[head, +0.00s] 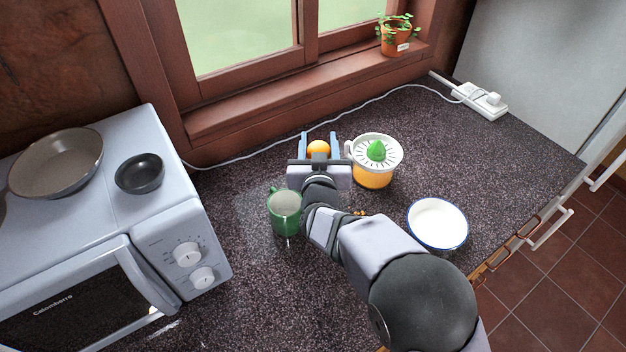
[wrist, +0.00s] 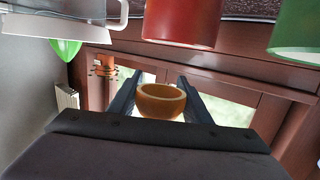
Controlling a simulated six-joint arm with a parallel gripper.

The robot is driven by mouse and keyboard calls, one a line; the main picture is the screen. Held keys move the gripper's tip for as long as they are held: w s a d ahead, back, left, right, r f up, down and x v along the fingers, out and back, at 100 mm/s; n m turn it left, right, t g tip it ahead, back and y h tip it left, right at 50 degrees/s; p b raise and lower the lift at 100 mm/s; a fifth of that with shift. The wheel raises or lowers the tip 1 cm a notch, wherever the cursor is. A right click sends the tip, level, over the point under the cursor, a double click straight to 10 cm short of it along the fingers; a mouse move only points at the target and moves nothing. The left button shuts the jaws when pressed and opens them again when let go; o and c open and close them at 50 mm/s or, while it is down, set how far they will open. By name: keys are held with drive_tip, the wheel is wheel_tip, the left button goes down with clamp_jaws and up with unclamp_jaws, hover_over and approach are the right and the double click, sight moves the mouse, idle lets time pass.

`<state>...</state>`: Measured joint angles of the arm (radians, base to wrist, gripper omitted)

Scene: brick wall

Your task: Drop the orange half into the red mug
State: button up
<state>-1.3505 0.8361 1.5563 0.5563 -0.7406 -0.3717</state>
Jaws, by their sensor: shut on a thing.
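The orange half (head: 318,148) is between the blue-grey fingers of my gripper (head: 319,145), which is shut on it above the counter. In the wrist view, the orange half (wrist: 161,101) sits between both fingertips (wrist: 158,100). That view looks upside down, and the cut face appears turned toward the counter. The red mug (wrist: 183,22) shows at the top of the wrist view, apart from the orange half and apparently lower than it. In the head view the mug is hidden behind my gripper and arm.
A green mug (head: 285,212) stands just left of my wrist. A citrus juicer (head: 374,173) stands close to the right of my gripper. A white bowl (head: 437,223) is farther right. A microwave (head: 110,220) is at left. A window and sill (head: 300,101) are behind.

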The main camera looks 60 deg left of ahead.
drive_tip(key=shift+f, duration=0.3)
drive_tip(key=o, duration=1.1)
drive_tip(key=shift+o, duration=0.2)
drive_tip(key=shift+s+d, duration=0.1)
drive_tip(key=b+v, duration=0.2)
drive_tip(key=v, duration=0.5)
drive_tip(key=shift+b, duration=0.35)
